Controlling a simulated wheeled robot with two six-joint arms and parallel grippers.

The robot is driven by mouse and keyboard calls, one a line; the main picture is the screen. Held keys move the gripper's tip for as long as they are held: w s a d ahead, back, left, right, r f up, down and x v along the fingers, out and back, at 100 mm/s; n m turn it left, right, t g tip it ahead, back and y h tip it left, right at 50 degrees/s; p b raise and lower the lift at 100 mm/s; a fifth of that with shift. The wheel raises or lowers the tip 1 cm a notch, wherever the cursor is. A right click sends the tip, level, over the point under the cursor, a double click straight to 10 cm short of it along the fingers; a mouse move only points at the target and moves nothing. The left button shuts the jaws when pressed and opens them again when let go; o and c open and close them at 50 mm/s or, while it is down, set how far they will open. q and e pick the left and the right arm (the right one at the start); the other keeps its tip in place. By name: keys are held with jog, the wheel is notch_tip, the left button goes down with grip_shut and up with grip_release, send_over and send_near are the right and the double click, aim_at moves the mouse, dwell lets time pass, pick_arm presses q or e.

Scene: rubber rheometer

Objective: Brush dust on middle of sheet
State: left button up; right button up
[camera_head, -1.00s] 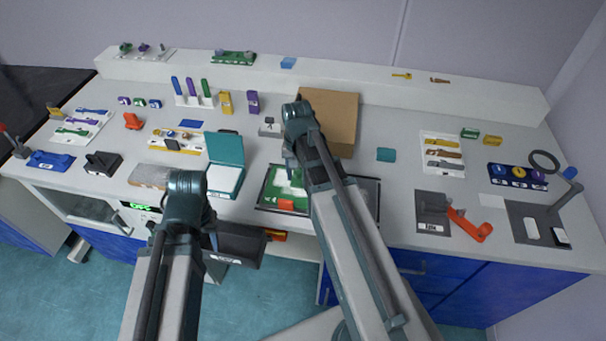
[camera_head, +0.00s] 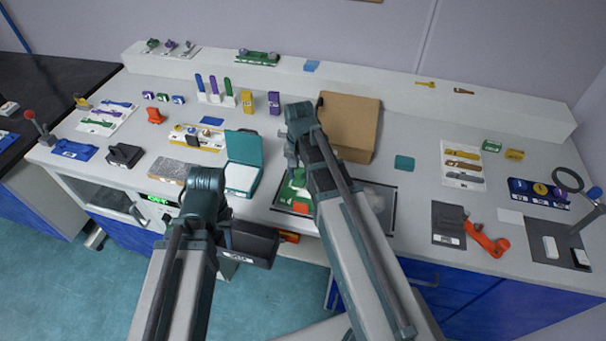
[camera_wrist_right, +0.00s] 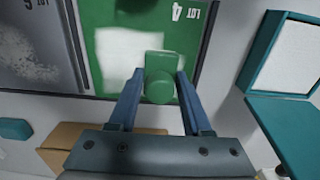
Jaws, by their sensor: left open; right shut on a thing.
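My right gripper (camera_wrist_right: 160,98) is shut on a green block with a round knob (camera_wrist_right: 160,86). It holds the block over a green panel (camera_wrist_right: 190,18) in a dark-edged tray. A white, roughly square patch (camera_wrist_right: 115,52) lies on that panel beside the block; I cannot tell whether it is sheet or dust. A dark green spot (camera_wrist_right: 136,8) shows at the top of the panel. In the head view the right arm partly hides the tray, whose green part (camera_head: 284,191) shows beside it. My left gripper (camera_head: 226,238) is open and empty near the bench's front edge, partly hidden by its arm.
A grey speckled panel (camera_wrist_right: 38,45) adjoins the green one. An open teal box (camera_head: 240,178) stands left of the tray. A cardboard box (camera_head: 350,120) stands behind it. A dark labelled bin (camera_head: 252,244) juts out at the bench front, close to my left gripper.

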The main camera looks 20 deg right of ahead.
jog(key=shift+w+a, duration=0.45)
jog(key=shift+a, duration=0.25)
jog(key=shift+w+a, duration=0.4)
jog(key=shift+a, duration=0.25)
jog(key=shift+w+d, duration=0.55)
jog(key=shift+w, duration=0.35)
jog(key=shift+s+d, duration=0.1)
jog(key=shift+d, duration=0.05)
jog(key=shift+s+d, duration=0.55)
jog(key=shift+d, duration=0.2)
jog(key=shift+s+d, duration=0.5)
jog(key=shift+d, duration=0.3)
jog(key=shift+s, duration=0.1)
jog(key=shift+s+d, duration=0.5)
jog(key=shift+d, duration=0.3)
jog(key=shift+s+d, duration=0.5)
jog(key=shift+d, duration=0.3)
